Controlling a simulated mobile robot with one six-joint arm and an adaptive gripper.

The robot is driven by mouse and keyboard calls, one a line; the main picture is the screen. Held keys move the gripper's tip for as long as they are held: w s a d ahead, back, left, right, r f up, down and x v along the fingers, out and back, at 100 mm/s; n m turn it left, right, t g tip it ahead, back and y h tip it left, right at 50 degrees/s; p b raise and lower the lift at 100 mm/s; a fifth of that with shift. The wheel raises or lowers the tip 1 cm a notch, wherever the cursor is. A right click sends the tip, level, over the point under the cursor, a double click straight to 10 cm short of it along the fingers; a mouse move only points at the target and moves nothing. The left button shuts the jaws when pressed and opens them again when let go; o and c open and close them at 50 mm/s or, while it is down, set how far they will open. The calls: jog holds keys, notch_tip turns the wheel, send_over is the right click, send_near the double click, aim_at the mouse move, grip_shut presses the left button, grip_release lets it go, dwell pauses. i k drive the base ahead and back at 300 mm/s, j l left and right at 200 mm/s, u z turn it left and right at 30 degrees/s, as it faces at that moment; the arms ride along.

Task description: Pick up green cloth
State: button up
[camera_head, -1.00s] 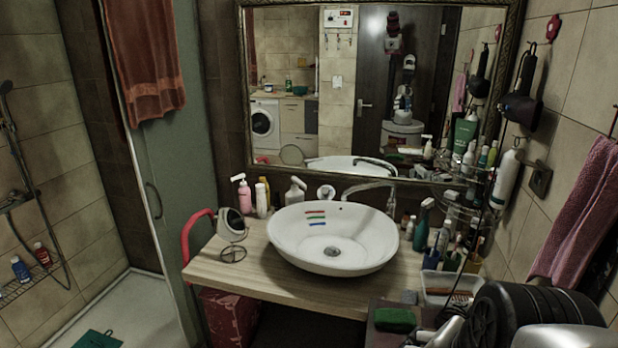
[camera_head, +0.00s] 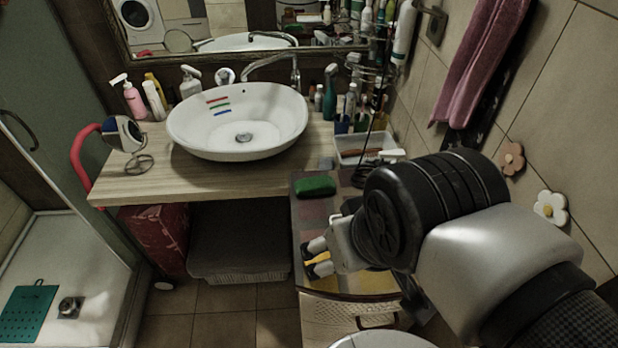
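A small green folded cloth or sponge-like pad (camera_head: 315,186) lies on the patchwork top of a low cabinet (camera_head: 307,215), right of the washbasin counter. My gripper (camera_head: 312,259) is above the front part of the same cabinet top, nearer to me than the green cloth and apart from it. Its two dark-tipped fingers point left and stand apart, with a yellow patch showing between them. I see nothing held.
A white basin (camera_head: 238,146) stands on the wooden counter (camera_head: 150,182) to the left. A white tray (camera_head: 352,150) and several bottles stand behind the cloth. A tiled wall with a pink towel (camera_head: 482,60) is at right. A teal mat (camera_head: 27,312) lies in the shower.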

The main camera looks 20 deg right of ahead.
aim_at(323, 184)
jog(key=i+j+z, duration=0.1)
jog(key=j+z, duration=0.3)
jog(key=j, duration=0.4)
jog(key=i+j+z, duration=0.5)
jog(key=j+z, duration=0.2)
jog(key=j, duration=0.2)
